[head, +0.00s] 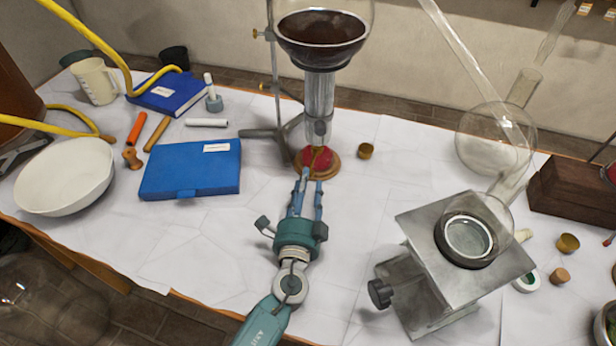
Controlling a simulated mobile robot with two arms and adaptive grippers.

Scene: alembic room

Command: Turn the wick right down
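A small brass-coloured part shows at the front of the lamp's top. The wick itself is hidden. My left gripper (308,174) reaches in from the front, with its fingertips at the front of the lamp. The tips overlap the lamp in the picture. I cannot tell whether they touch it or hold anything. My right gripper is out of view.
A metal stand (277,132) rises behind the lamp. A small brass cup (366,151) sits to its right. A metal jack (418,290) with glassware stands at front right. A blue case (190,171) and white bowl (64,177) lie left. White table surface is clear around my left gripper.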

